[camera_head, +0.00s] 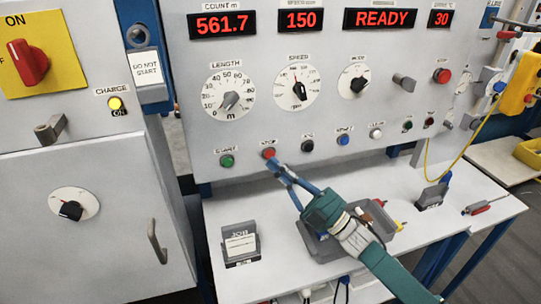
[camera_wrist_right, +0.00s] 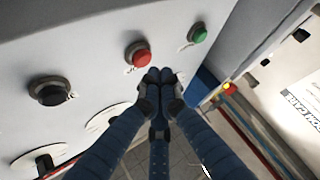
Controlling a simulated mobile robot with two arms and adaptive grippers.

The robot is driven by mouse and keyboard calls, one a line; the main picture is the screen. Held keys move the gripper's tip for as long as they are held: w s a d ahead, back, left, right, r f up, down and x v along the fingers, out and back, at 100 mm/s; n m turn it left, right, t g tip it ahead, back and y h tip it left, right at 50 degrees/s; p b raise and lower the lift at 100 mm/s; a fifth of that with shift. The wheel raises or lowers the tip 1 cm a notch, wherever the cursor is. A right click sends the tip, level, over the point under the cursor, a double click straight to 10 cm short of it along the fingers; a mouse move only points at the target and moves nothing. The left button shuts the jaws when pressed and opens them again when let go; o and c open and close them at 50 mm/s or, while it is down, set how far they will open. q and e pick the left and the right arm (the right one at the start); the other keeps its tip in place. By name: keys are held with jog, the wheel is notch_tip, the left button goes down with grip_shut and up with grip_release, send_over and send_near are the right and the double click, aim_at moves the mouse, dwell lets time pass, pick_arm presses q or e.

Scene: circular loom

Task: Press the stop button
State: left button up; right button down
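The red stop button (camera_head: 269,153) sits in the lower row of the control panel, just right of the green start button (camera_head: 227,161). In the right wrist view, the red button (camera_wrist_right: 138,56) is just above and left of my fingertips, and the green button (camera_wrist_right: 197,34) is to the upper right. My right gripper (camera_head: 275,164) is at the panel, its tips right by the red button; it also shows in the right wrist view (camera_wrist_right: 160,76), with the fingertips together and nothing between them. I cannot tell whether they touch the button. My left gripper is out of view.
The panel display (camera_head: 380,18) reads READY. A black button (camera_head: 307,146) and a blue button (camera_head: 343,139) are to the right. Below stand a white table (camera_head: 225,212), a grey tray (camera_head: 312,243) partly behind my arm, and a card holder (camera_head: 241,246). A grey cabinet (camera_head: 90,250) is at left.

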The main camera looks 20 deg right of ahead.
jog(key=shift+s+d+p, duration=0.1)
jog(key=shift+s+p, duration=1.1)
jog(key=shift+s, duration=1.3)
dwell(0.6)
